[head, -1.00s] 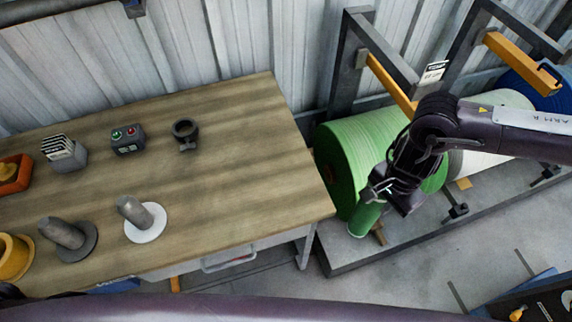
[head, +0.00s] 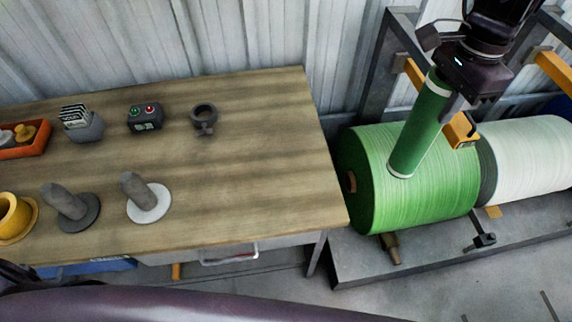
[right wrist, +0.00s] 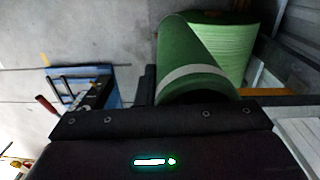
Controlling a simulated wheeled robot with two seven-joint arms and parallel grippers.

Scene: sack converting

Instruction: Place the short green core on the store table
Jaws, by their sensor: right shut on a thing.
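The short green core (head: 420,130) is a dark green tube with pale bands near its ends. My right gripper (head: 440,82) is shut on its upper end. The core hangs tilted, its lower end toward the left, in front of the big green roll in the picture. In the right wrist view the core (right wrist: 190,50) runs out from the gripper (right wrist: 195,98), whose fingers are mostly hidden. A wooden table (head: 255,160) stands to the left of the core, its top clear on the right part. I cannot tell whether it is the store table. My left gripper is not in view.
The green roll (head: 445,195) and a white roll (head: 530,155) sit on a grey rack. On the table are a ring-shaped holder (head: 204,118), a button box (head: 146,118), a card holder (head: 84,126), an orange tray (head: 32,148) and two grey pegs on discs.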

